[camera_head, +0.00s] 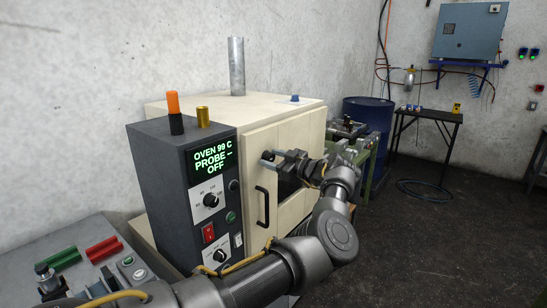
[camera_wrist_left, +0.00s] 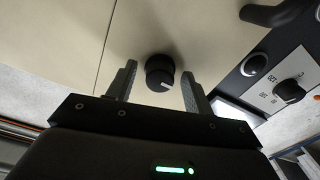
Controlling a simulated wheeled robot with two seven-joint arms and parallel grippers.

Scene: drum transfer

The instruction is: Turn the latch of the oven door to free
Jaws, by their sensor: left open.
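The cream oven (camera_head: 235,105) stands at the middle left with its door facing my left arm. The latch is a round black knob with a white mark; it shows in the left wrist view (camera_wrist_left: 160,72) on the cream front. In the head view it is mostly hidden at my left gripper (camera_head: 270,159). In the left wrist view the open fingers (camera_wrist_left: 158,88) stand on either side of the knob, with a gap to each. Whether they reach its full depth is unclear. The black door handle (camera_head: 262,205) is below and left of the gripper. My right gripper is out of view.
The dark control panel (camera_head: 212,185) reads OVEN 99 C, PROBE --, OFF, and carries knobs and switches. A blue drum (camera_head: 369,120) stands behind a green-framed bench. A small table (camera_head: 430,114) stands farther back. The floor at right is open.

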